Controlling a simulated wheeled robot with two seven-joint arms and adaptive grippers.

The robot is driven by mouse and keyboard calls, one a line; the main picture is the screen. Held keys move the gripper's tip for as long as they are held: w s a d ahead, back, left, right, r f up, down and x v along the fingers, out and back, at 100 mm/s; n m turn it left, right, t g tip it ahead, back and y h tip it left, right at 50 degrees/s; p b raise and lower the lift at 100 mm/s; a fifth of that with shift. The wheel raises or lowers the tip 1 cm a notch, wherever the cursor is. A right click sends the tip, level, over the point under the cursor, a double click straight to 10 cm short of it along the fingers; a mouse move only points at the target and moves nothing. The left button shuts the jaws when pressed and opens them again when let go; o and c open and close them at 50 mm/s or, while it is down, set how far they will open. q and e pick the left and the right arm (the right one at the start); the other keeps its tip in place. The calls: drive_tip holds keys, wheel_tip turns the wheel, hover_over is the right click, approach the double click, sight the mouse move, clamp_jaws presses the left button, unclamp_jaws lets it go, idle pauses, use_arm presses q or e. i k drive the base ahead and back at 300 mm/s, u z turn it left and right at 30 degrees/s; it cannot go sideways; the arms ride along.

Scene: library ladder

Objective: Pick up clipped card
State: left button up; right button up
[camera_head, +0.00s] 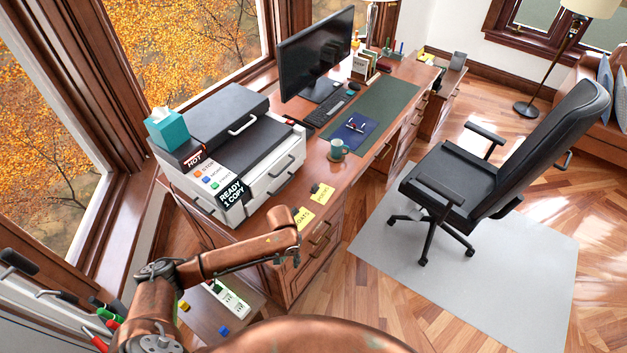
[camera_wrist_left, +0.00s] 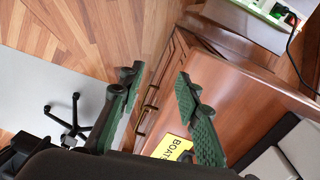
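Two yellow cards with dark clips are at the desk's near front edge in the head view: one card (camera_head: 304,219) nearer my left arm, and another card (camera_head: 322,194) just beyond it. The card lies off to the side of the fingertips, near the right finger. In the head view my left arm ends just in front of the nearer card. My right gripper is not seen.
The wooden desk (camera_head: 316,153) carries a printer (camera_head: 247,150), a mug (camera_head: 337,150), a blue pad, a keyboard and a monitor (camera_head: 318,50). A black office chair (camera_head: 470,180) stands on a pale mat (camera_head: 530,255). A power strip (camera_head: 228,297) is low beside the desk.

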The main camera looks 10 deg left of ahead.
sight(321, 193)
drive_tip(key=i, duration=1.35)
drive_tip(key=z, duration=0.1)
